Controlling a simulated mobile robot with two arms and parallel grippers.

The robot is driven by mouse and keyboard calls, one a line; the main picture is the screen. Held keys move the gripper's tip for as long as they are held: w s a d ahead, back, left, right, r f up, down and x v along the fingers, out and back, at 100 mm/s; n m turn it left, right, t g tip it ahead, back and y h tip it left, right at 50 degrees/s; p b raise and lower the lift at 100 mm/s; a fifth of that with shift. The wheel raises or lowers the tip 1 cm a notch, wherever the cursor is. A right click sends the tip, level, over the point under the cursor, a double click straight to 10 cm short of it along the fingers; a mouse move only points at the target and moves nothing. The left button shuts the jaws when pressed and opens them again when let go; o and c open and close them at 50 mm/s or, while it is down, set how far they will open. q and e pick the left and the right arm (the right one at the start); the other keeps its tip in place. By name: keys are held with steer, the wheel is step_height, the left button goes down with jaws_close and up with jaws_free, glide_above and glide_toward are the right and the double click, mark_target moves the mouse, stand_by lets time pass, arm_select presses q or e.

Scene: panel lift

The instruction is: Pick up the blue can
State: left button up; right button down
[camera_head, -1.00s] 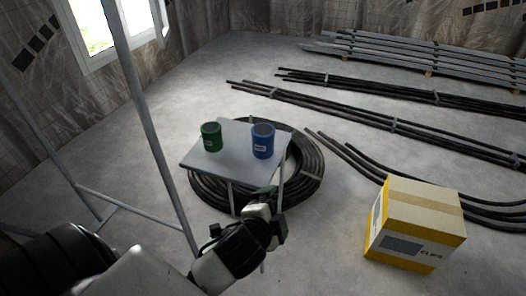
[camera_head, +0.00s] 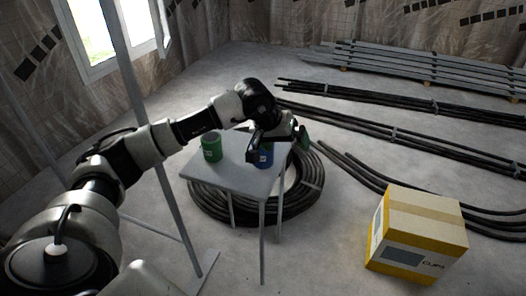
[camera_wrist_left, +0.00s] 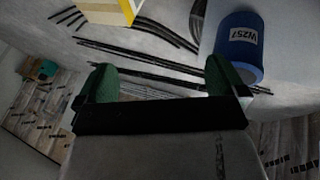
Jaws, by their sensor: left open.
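The blue can (camera_head: 266,161) stands on the small grey table (camera_head: 236,180), its top hidden behind my left gripper in the head view. In the left wrist view the blue can (camera_wrist_left: 240,45) has a white label reading W257. My left gripper (camera_head: 282,143) is open at the can's side of the table. In the left wrist view its green-padded fingers (camera_wrist_left: 160,80) are apart with nothing between them. The can lies beyond and to the right of the right-hand finger there, not between the fingers. My right gripper is not in view.
A green can (camera_head: 211,149) stands on the table left of the blue one. A black hose coil (camera_head: 205,208) lies around the table legs. A yellow and tan box (camera_head: 418,235) sits on the floor at right. Dark pipes (camera_head: 390,130) lie behind.

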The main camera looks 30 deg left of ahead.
mark_target(263, 151)
arm_select(q)
steer(key=a+y, duration=0.1)
steer(key=a, duration=0.1)
steer(key=w+a+f+y, duration=0.1)
steer(key=a, duration=0.2)
steer(key=a+f+m+y+b, duration=0.1)
steer(key=a, duration=0.2)
steer(key=shift+w+a+g+y, duration=0.25)
steer(key=shift+w+g+y, duration=0.05)
steer(key=shift+g+y, duration=0.1)
steer(key=b+x, duration=0.1)
steer(key=x, duration=0.4)
steer(key=shift+w+a+f+b, duration=0.1)
steer(key=shift+w+f+b, duration=0.05)
steer(key=shift+f+b, duration=0.15)
steer(key=shift+w+f, duration=0.15)
steer(key=shift+f, duration=0.05)
steer(key=c, duration=1.1)
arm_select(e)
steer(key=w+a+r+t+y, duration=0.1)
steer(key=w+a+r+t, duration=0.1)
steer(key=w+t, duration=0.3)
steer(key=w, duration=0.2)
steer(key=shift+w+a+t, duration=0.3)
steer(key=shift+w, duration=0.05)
